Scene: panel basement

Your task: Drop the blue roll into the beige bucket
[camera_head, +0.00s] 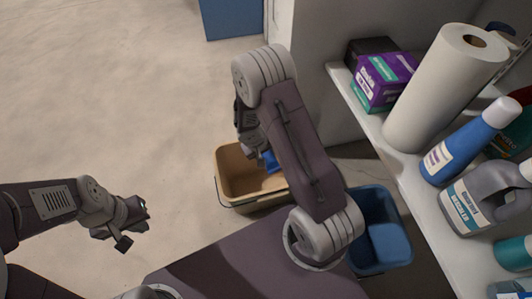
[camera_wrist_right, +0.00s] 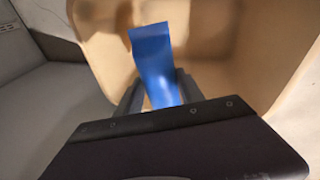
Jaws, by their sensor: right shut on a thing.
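The beige bucket (camera_head: 229,176) stands on the floor, partly hidden behind my right arm. The blue roll (camera_head: 271,161) shows as a small patch beside the arm, over the bucket's opening. In the right wrist view, the blue roll (camera_wrist_right: 152,55) stands between the fingers of my right gripper (camera_wrist_right: 160,92), which is shut on it. The beige bucket's inner wall (camera_wrist_right: 230,45) fills the background there. My right gripper is mostly hidden behind the arm in the head view. My left gripper (camera_head: 124,240) hangs over bare floor at the left; its opening is unclear.
A blue bucket (camera_head: 385,235) stands to the right of the beige one, under the shelf. The shelf (camera_head: 410,180) holds a paper towel roll (camera_head: 440,90), purple boxes (camera_head: 385,80) and several bottles. A blue box (camera_head: 232,20) is at the top. The floor at left is clear.

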